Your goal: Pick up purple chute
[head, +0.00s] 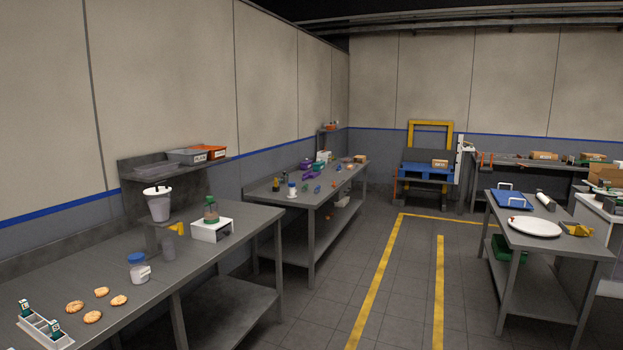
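Two small purple things lie on the grey workbench (262,188) against the left wall, in the middle distance. The nearer purple piece (311,175) is long and low and may be the purple chute. The other purple piece (305,163) lies just behind it, next to a green item (319,167). Both are too small to tell their exact shape. Neither of my grippers is in view.
A nearer bench (200,285) at left holds several biscuits (93,316), a tray (45,330) and a jar (138,268). A table (560,250) with a white plate (535,227) stands at right. The floor between, marked with yellow lines, is clear.

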